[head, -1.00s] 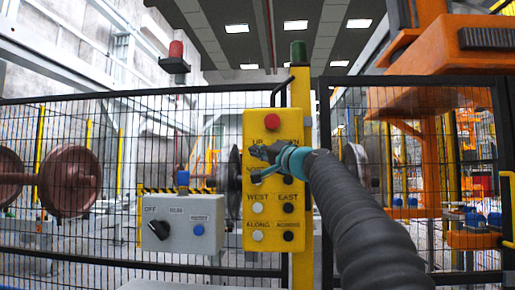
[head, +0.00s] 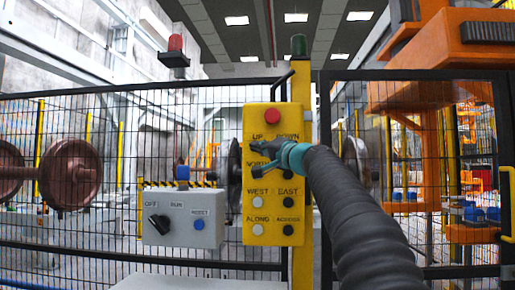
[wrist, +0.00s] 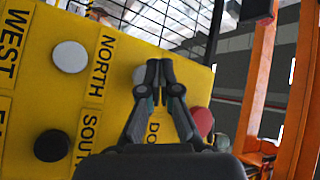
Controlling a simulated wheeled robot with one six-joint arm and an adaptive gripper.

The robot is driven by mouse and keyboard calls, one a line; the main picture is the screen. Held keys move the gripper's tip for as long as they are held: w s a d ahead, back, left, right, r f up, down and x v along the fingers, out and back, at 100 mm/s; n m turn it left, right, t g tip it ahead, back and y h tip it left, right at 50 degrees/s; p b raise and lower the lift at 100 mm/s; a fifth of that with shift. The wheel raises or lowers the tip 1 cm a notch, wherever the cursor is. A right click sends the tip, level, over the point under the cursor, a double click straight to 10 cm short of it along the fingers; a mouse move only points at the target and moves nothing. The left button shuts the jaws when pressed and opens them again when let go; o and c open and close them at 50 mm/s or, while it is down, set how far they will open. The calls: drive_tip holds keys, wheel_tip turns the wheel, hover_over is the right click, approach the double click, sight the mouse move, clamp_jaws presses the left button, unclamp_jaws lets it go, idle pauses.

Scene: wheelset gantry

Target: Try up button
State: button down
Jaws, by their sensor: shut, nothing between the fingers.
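The yellow control panel (head: 271,215) hangs on the fence with labelled rows of buttons. The UP label (head: 271,137) shows near its top in the head view, but my gripper hides the button under it. In the wrist view a pale part of the up button (wrist: 140,73) shows behind the left finger. My gripper (head: 258,148) is shut and empty, with its fingertips in front of the panel's upper left. In the wrist view the shut fingertips (wrist: 159,64) overlap that button's edge; I cannot tell whether they touch it. The down button is hidden.
A red button (head: 271,115) tops the panel. The white north button (wrist: 69,57) and black south button (wrist: 52,145) are close by. A grey box (head: 184,218) with a rotary switch hangs to the left. Mesh fence (head: 100,240) stands behind; orange machinery (head: 450,45) is at right.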

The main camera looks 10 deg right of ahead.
drive_tip(key=shift+w, duration=0.2)
idle(0.6)
drive_tip(key=shift+w+d, duration=0.15)
drive_tip(key=shift+w, duration=0.1)
drive_tip(key=shift+w+d, duration=0.15)
drive_tip(key=shift+w, duration=0.25)
idle(1.8)
drive_tip(key=shift+s, duration=0.1)
drive_tip(key=shift+s+a+b, duration=0.3)
drive_tip(key=shift+s+b, duration=0.05)
drive_tip(key=shift+s, duration=0.35)
drive_tip(key=shift+s+a+b, duration=0.25)
drive_tip(key=shift+s+b, duration=0.25)
drive_tip(key=shift+s, duration=0.3)
drive_tip(key=shift+s+a+b, duration=0.25)
drive_tip(key=shift+s+b, duration=0.2)
drive_tip(key=shift+s, duration=0.35)
drive_tip(key=shift+s+a+b, duration=0.25)
drive_tip(key=shift+s+b, duration=0.25)
drive_tip(key=shift+s, duration=0.3)
